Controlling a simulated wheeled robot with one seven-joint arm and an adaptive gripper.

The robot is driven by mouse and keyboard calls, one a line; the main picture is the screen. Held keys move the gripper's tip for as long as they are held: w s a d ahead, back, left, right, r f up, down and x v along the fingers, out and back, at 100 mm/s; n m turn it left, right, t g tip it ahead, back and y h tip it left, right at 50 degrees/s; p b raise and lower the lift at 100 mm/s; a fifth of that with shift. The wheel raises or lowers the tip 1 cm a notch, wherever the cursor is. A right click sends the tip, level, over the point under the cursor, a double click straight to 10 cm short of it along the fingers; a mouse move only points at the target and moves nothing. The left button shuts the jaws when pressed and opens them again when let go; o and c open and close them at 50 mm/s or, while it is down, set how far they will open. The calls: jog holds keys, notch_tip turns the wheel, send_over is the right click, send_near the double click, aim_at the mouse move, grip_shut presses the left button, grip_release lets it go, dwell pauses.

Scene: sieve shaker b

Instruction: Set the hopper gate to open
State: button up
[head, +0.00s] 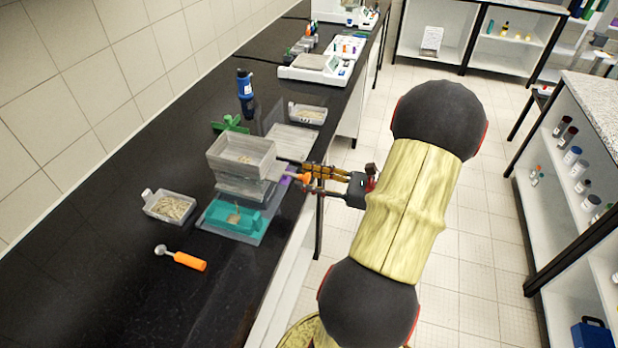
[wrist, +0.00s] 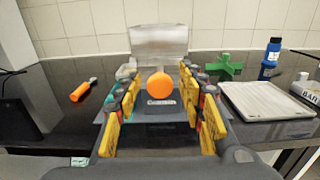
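The shaker stands on the black bench, with a grey see-through hopper box (head: 240,152) on top and a teal tray (head: 222,216) low at its front. An orange ball knob (wrist: 160,86) sits in front of the shaker, above a dark block with a small label; it also shows in the head view (head: 304,177). I take it for the gate handle, but the gate's position cannot be read. My gripper (head: 308,174) is at the shaker's right side. In the wrist view its yellow fingers (wrist: 160,94) are wide apart on either side of the knob, with gaps showing.
A tub of grains (head: 170,206) and an orange-handled scoop (head: 183,260) lie left of the shaker. A blue bottle (head: 245,92), a green clamp-like piece (head: 231,124), another tub (head: 307,114) and a balance (head: 316,66) stand farther back. The aisle floor is clear.

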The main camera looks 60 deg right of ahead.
jog(key=v, duration=1.2)
dwell(0.5)
